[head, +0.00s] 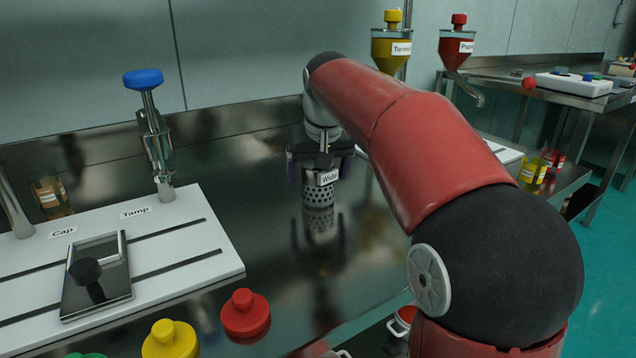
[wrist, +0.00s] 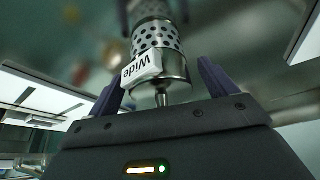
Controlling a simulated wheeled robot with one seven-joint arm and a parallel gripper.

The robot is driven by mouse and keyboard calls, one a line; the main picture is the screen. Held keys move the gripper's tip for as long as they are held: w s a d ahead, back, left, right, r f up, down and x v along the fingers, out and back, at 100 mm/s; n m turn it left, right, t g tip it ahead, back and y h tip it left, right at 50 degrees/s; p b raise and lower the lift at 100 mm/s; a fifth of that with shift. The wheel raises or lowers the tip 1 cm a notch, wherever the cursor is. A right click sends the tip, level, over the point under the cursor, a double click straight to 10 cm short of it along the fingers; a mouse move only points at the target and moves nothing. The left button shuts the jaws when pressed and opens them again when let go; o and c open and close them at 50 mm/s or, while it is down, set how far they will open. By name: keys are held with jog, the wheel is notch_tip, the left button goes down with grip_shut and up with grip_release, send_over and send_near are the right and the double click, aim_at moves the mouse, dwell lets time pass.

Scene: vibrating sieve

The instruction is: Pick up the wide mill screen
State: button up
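The wide mill screen (head: 318,194) is a small perforated metal cylinder with a white "Wide" label. It stands upright on the shiny steel table, with its reflection directly below it. My gripper (head: 319,179) is above and around its top, pointing down. In the wrist view the screen (wrist: 160,47) and its thin top stem lie between the two dark fingers of my gripper (wrist: 160,77). The fingers are spread, with visible gaps between them and the screen. The far side of the screen is hidden.
A white station board (head: 215,255) with a blue-topped tamp press (head: 147,110) is at left. Red (head: 245,314) and yellow (head: 168,340) knobbed pieces are in front. Yellow (head: 391,48) and red (head: 456,49) hoppers stand behind my arm. Steel tabletop (head: 265,225) around the screen is clear.

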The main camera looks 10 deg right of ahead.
jog(key=c, duration=1.2)
jog(key=shift+r, duration=0.2)
jog(key=shift+c, duration=0.2)
notch_tip(320, 180, up, 20)
jog(key=p, duration=0.3)
jog(key=shift+f, duration=0.2)
